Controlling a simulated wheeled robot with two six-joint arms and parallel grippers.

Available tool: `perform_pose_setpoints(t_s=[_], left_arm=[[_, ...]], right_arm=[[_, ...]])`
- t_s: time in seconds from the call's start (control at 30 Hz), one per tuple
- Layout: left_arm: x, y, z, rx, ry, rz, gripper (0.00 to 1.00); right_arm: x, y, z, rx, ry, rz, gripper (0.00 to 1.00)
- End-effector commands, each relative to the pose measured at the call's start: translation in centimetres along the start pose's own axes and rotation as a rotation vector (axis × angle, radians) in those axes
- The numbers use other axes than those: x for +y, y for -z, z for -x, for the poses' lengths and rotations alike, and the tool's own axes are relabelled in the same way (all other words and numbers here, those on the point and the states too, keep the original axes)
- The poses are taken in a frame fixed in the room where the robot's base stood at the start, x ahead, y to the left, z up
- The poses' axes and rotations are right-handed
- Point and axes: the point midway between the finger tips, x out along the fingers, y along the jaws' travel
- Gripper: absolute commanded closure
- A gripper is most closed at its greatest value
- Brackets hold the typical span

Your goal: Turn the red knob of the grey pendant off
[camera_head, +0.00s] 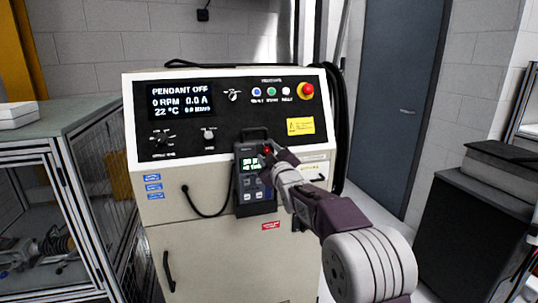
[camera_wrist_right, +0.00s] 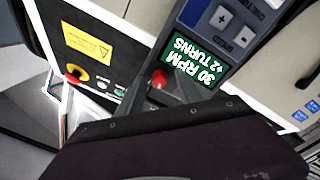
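The grey pendant (camera_head: 256,207) hangs upright on the front of the cream cabinet, and it also shows tilted in the right wrist view (camera_wrist_right: 226,47). Its green screen (camera_wrist_right: 194,65) reads "30 RPM +2 TURNS". The red knob (camera_wrist_right: 158,78) sits at the pendant's upper end; in the head view the knob (camera_head: 267,150) is partly covered by my right gripper (camera_head: 272,157). In the wrist view my right gripper (camera_wrist_right: 160,83) has its fingers apart, one on each side of the knob. Contact with the knob cannot be told. My left gripper is not in view.
The cabinet (camera_head: 190,215) carries a dark display (camera_head: 180,101) reading "PENDANT OFF", 0 RPM. A red emergency button (camera_head: 306,90) is at its upper right. A fenced bench stands left, a dark cabinet (camera_head: 470,225) right.

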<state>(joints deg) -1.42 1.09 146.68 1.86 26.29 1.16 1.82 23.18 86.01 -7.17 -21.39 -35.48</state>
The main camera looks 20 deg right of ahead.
Motion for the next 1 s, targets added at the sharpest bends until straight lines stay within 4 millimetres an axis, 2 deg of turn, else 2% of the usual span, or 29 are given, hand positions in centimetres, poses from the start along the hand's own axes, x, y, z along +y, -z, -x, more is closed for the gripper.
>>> perform_pose_setpoints(t_s=[0.23, 0.33, 0.47, 0.7, 0.8, 1.0], left_arm=[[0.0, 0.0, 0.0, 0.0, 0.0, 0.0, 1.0], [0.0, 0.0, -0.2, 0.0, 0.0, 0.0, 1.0], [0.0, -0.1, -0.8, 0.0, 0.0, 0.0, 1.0], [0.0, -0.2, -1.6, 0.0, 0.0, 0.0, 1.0], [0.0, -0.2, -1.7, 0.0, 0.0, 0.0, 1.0], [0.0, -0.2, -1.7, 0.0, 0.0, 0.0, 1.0]], right_arm=[[0.0, 0.0, 0.0, 0.0, 0.0, -0.001, 0.58], [0.0, 0.0, 0.7, 0.001, -0.001, -0.001, 0.58], [-0.1, -0.1, 2.8, 0.0, -0.001, -0.001, 0.58], [0.0, 0.0, 7.6, 0.001, -0.002, 0.0, 0.58], [0.0, 0.0, 8.7, 0.0, -0.001, 0.0, 0.58], [0.0, 0.0, 9.1, 0.0, 0.0, -0.001, 0.58]])
